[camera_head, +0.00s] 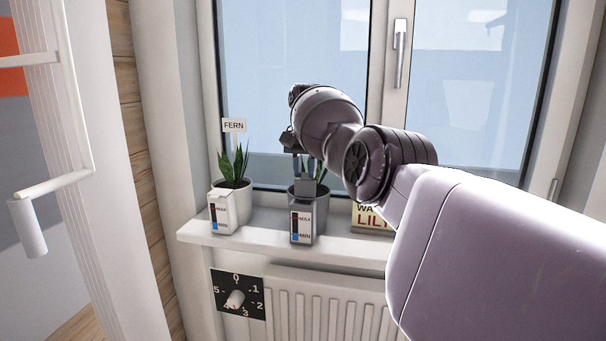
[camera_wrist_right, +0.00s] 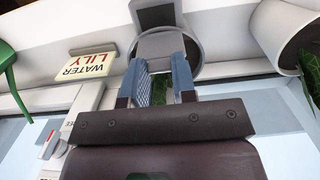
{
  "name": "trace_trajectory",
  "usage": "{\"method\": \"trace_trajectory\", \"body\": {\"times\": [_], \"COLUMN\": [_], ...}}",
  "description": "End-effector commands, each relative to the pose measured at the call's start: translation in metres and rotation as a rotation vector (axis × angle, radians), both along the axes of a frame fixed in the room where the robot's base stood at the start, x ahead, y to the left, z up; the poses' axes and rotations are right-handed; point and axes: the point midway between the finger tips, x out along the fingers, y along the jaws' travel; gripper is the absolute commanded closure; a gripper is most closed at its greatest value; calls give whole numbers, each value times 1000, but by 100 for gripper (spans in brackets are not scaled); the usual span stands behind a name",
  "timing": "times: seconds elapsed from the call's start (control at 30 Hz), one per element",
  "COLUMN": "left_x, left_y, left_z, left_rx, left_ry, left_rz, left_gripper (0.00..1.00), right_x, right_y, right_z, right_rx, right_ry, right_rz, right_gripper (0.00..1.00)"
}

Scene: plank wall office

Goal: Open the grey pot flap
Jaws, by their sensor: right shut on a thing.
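The grey pot (camera_head: 321,213) stands on the windowsill, with a MAX/MIN water gauge (camera_head: 302,224) on its front and a green plant (camera_head: 320,171) in it. Its small grey flap (camera_head: 304,187) is at the front rim, and it also shows in the right wrist view (camera_wrist_right: 161,46). My right gripper (camera_head: 299,176) is above the front of the pot, with its fingers (camera_wrist_right: 162,68) shut on the flap. How far the flap is tilted is hard to tell. My left gripper is in neither view.
A white pot (camera_head: 240,201) labelled FERN stands to the left. A WATER LILY sign (camera_head: 372,219) is to the right, partly behind my arm. Below are a radiator (camera_head: 325,306) and a numbered dial (camera_head: 237,298). The window (camera_head: 290,60) is close behind.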

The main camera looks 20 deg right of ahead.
Motion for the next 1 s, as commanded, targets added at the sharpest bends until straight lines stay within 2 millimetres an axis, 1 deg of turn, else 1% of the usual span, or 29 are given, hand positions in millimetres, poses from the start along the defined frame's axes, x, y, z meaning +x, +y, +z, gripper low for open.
{"method": "trace_trajectory", "body": {"times": [0.03,0.4,0.43,0.57,0.6,0.87,1.0], "left_x": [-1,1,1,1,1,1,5], "left_y": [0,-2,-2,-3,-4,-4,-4], "left_z": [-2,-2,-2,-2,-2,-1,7], "left_rx": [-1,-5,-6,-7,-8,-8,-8], "left_ry": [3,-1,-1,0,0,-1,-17], "left_rz": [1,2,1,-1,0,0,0], "left_gripper": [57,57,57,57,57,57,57], "right_x": [1,0,0,0,0,0,-5], "right_y": [-1,-1,-1,-1,-1,0,-2], "right_z": [-3,-1,-1,-1,-1,1,13], "right_rx": [-1,0,0,0,0,1,1], "right_ry": [3,1,1,2,2,1,-4], "right_rz": [-1,-1,-1,-1,-1,0,0], "right_gripper": [98,98,70,50,49,49,49]}}
